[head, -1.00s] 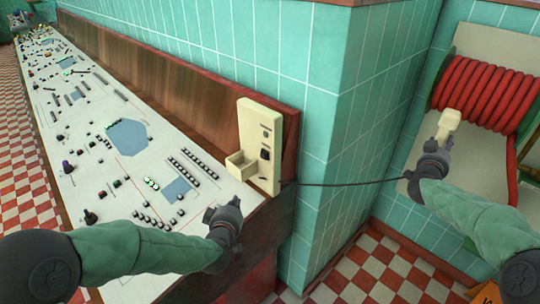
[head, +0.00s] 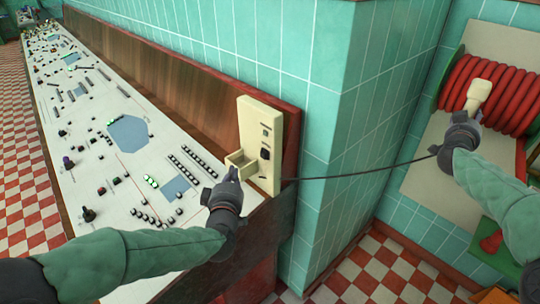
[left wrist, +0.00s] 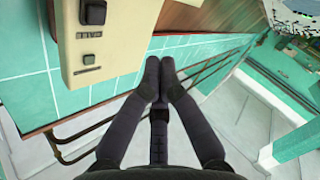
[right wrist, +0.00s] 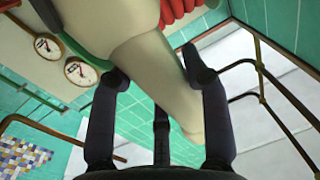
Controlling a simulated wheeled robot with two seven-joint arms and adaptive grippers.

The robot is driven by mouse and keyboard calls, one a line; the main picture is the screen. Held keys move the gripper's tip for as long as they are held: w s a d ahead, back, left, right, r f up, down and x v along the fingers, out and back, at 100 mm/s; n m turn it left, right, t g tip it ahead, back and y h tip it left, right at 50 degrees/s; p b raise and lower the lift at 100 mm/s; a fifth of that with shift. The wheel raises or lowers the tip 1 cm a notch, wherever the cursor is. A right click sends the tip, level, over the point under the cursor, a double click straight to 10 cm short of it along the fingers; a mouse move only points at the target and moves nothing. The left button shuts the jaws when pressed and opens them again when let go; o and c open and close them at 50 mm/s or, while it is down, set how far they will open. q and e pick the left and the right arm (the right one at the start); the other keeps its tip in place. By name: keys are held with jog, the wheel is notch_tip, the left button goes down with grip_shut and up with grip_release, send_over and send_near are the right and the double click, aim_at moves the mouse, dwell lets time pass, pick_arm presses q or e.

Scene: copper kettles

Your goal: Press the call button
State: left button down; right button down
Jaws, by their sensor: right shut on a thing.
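A cream call panel (head: 258,145) stands upright at the near end of the console, with an open cradle (head: 238,160) on its left side. It bears a small greenish window (head: 265,131) and a dark square button (head: 264,153), which also shows in the left wrist view (left wrist: 92,12) above small lettering and a slot. My left gripper (head: 232,174) is shut and empty, just in front of the panel's lower part; the left wrist view shows its fingertips (left wrist: 158,68) together, apart from the button. My right gripper (head: 470,118) is shut on a cream handset (head: 480,92), also in the right wrist view (right wrist: 150,75).
A dark cord (head: 350,174) runs from the panel towards my right gripper. The white console (head: 120,195) with many small controls stretches away left. A tiled wall corner (head: 345,120) stands between my arms. A red hose reel (head: 510,95) is behind the handset.

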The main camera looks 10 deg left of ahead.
aim_at(263, 155)
jog(key=shift+r+p, duration=0.5)
jog(key=shift+r, duration=0.15)
pick_arm(q)
jog(key=w+d, duration=0.5)
jog(key=w, duration=0.1)
jog(key=shift+w, duration=0.25)
dwell(0.8)
jog(key=shift+w+d, duration=0.2)
pick_arm(e)
jog(key=shift+f, duration=0.15)
pick_arm(q)
jog(key=shift+w+d, duration=0.2)
jog(key=shift+w, duration=0.05)
dwell(0.7)
dwell(0.3)
jog(key=shift+s+a+b, duration=0.4)
jog(key=shift+s+a, duration=0.1)
jog(key=shift+s, duration=0.1)
pick_arm(e)
jog(key=shift+f, duration=0.25)
